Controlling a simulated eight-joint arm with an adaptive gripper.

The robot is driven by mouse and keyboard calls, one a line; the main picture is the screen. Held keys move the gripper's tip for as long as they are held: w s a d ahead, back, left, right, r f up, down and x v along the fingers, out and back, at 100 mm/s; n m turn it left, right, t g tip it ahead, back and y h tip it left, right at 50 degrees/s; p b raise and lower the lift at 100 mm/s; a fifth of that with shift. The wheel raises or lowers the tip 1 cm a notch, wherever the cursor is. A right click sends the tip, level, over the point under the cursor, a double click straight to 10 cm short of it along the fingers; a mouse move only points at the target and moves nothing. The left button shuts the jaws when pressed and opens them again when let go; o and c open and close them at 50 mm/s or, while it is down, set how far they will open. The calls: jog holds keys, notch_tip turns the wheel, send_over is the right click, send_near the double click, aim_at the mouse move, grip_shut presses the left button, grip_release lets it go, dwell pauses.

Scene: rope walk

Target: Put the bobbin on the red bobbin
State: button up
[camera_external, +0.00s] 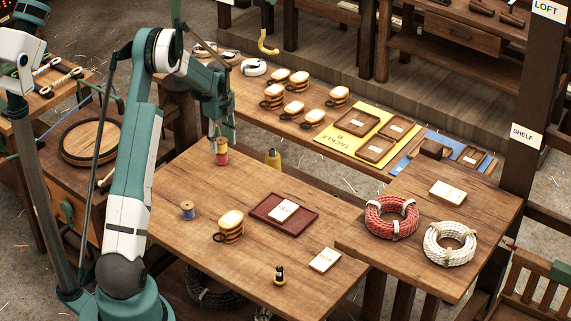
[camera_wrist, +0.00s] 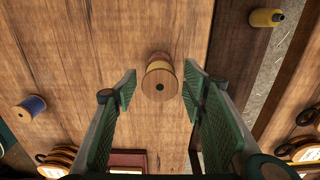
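The red bobbin (camera_external: 221,158) stands upright on the front table, near its far left corner. Another bobbin, yellowish in the wrist view (camera_wrist: 159,80), appears to stand upright on top of it; its exact seating is hard to tell. My gripper (camera_external: 221,134) is just above this stack. In the wrist view the open fingers (camera_wrist: 160,92) lie on either side of the upper bobbin, with a gap on each side. The red bobbin is mostly hidden below the upper one there.
A blue bobbin (camera_external: 187,210) stands nearer the table's left edge. A yellow bottle (camera_external: 273,159) stands to the right of the stack. Strapped blocks (camera_external: 231,223), a dark red tray (camera_external: 262,205) and a small dark-and-yellow object (camera_external: 280,275) lie nearer the front. Bare wood surrounds the stack.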

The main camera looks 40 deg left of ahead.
aim_at(222, 141)
jog(key=shift+r, duration=0.2)
notch_tip(222, 141, up, 12)
jog(key=p, duration=0.1)
dwell(0.8)
dwell(0.5)
jog(key=shift+d, duration=0.1)
jog(key=s+d+r+n+t, duration=0.2)
jog(key=s+d+r+n, duration=0.2)
jog(key=s+d+r, duration=0.7)
jog(key=s+d+r+n+t, duration=0.1)
jog(key=s+d+r+n, duration=0.45)
jog(key=d+r, duration=0.55)
jog(key=s+d+f+n+t, duration=0.1)
jog(key=s+d+n, duration=0.1)
jog(key=s+d, duration=0.3)
jog(key=s+d+f+n+t, duration=0.1)
jog(key=s+d+n, duration=0.2)
jog(key=s, duration=0.9)
jog(key=s+d+f+n+t, duration=0.1)
jog(key=s+d+n+t, duration=0.1)
jog(key=s+d, duration=0.6)
jog(key=shift+s+d+f+n, duration=0.25)
jog(key=shift+s+n, duration=0.5)
jog(key=shift+s, duration=0.1)
